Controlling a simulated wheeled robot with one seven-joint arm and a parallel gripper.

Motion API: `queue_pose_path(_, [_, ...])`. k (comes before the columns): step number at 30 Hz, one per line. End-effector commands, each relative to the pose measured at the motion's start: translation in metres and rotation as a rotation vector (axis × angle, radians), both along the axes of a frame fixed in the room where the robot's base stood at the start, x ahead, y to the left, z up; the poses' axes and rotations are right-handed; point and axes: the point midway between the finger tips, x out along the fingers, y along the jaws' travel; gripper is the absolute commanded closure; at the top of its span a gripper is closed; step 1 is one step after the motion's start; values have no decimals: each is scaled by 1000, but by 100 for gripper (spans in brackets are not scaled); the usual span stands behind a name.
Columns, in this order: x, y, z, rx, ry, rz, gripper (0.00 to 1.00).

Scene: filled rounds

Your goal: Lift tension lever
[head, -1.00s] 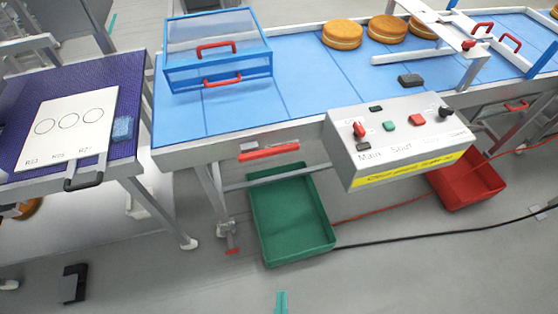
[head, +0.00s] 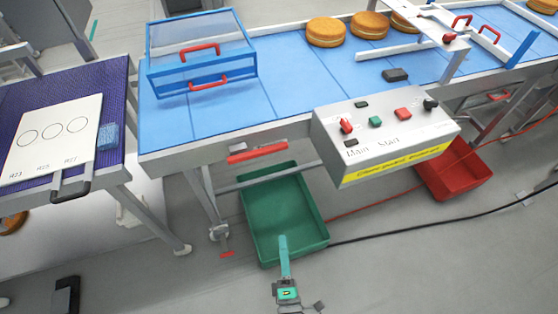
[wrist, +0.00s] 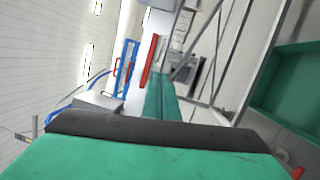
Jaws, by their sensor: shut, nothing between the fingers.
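The likely tension lever is a red bar (head: 257,152) under the near edge of the blue conveyor (head: 210,118), at its left part. It lies nearly level, its right end slightly higher in the picture. In the wrist view a long red bar (wrist: 149,60), probably the same lever, shows beyond and just left of my fingertips. My gripper (head: 283,240) has teal fingers, shut and empty. It points up the picture, in front of the green bin and below the lever in the head view, apart from it. The fingers also show in the wrist view (wrist: 160,85).
A green bin (head: 313,205) stands on the floor under the conveyor, a red bin (head: 470,182) to the right. A grey control box (head: 390,155) juts out right of the lever. A blue guard (head: 160,85) and round cakes (head: 326,32) are on the belt. Cables cross the floor.

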Motion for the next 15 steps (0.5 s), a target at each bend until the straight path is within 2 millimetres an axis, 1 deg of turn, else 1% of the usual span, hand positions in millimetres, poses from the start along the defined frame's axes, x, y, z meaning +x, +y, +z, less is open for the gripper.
queue_pose_path(1, [22, -3, -5, -127, -36, -4, 100])
queue_pose_path(5, [69, -8, -15, -476, -124, -15, 100])
queue_pose_path(6, [84, -9, -18, -582, -150, -20, 100])
queue_pose_path(9, [119, -13, -23, -830, -217, -35, 100])
queue_pose_path(12, [150, -16, -26, -1042, -276, -50, 100])
queue_pose_path(15, [173, -19, -27, -1202, -323, -63, 100])
